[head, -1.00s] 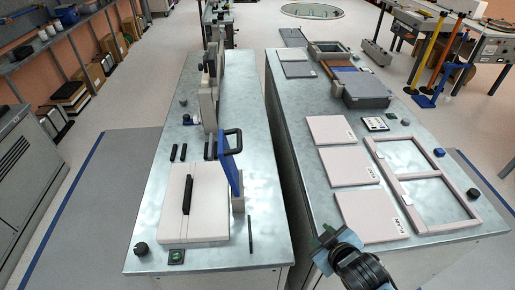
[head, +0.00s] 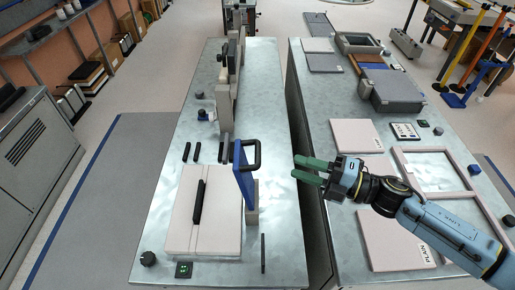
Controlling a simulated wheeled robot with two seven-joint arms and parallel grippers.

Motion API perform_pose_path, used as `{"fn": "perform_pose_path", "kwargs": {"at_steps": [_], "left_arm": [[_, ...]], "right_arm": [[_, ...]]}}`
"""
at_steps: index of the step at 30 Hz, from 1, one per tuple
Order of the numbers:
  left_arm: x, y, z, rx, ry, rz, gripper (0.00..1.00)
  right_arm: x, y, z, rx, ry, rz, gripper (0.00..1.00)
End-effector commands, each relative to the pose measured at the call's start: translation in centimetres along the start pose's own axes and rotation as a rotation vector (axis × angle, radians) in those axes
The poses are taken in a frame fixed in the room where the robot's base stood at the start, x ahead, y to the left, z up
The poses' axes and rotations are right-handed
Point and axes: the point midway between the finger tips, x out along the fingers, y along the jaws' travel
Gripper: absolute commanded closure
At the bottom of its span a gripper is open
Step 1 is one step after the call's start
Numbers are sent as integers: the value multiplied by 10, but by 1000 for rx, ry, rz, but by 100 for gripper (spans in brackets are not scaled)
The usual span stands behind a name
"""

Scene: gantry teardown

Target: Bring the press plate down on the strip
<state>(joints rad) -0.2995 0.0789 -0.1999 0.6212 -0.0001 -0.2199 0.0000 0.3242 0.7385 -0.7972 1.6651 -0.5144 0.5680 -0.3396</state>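A blue plate with a dark loop handle (head: 246,170) stands upright at the right side of a pale flat block on the left bench; I take it for the press plate. A black bar (head: 198,203) lies along the middle of the pale block (head: 222,215). It may be the strip, but I cannot tell for sure. My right gripper (head: 297,167) has green fingers pointing left, parted and empty. It is to the right of the blue plate, apart from it, near the gap between the benches. My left gripper is not in view.
The left bench (head: 282,210) also carries a dark knob (head: 148,258), a small green-lit box (head: 184,269) and short black bars (head: 187,152). The right bench holds pale panels (head: 355,135), a pale frame (head: 455,170) and a grey box (head: 397,92). A narrow gap separates the benches.

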Motion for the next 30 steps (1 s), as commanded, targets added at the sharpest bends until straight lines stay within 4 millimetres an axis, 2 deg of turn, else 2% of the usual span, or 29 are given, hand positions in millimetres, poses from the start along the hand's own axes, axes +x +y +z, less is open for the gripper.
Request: {"fn": "perform_pose_path", "kwargs": {"at_steps": [9,15,21,30], "left_arm": [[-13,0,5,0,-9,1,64],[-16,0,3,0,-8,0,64],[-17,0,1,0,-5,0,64],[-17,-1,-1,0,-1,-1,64]], "right_arm": [[69,4,0,1,0,4,64],[101,2,0,2,-1,3,64],[115,1,0,3,-3,2,64],[116,1,0,2,-3,1,65]]}}
